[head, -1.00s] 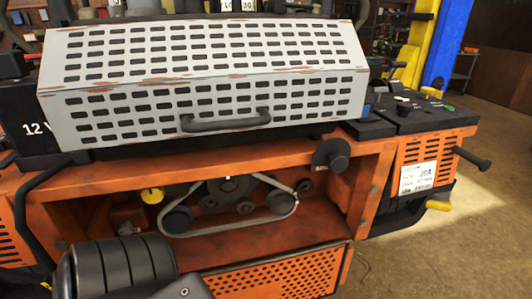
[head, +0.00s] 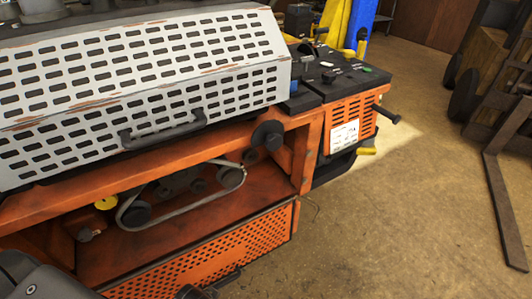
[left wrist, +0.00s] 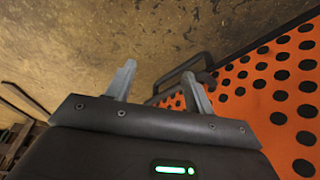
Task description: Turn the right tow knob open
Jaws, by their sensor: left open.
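A yellow knob (head: 366,151) shows under the orange box at the right end of the machine. Another yellow round knob (head: 106,202) is inside the bay, left of the belt. I cannot tell for sure which one is the right tow knob. My left gripper (left wrist: 158,88) is open and empty in the left wrist view, close to an orange perforated panel (left wrist: 285,95) with a black bar handle (left wrist: 185,72). In the head view only dark parts of my left arm show at the bottom left, well away from the right-hand yellow knob. My right gripper is not in view.
The orange machine (head: 305,150) carries a white slotted cover (head: 140,70). A black round knob (head: 267,135) and a black bar (head: 386,114) stick out from it. A forklift (head: 495,90) with a low fork stands at the right. The floor between is clear.

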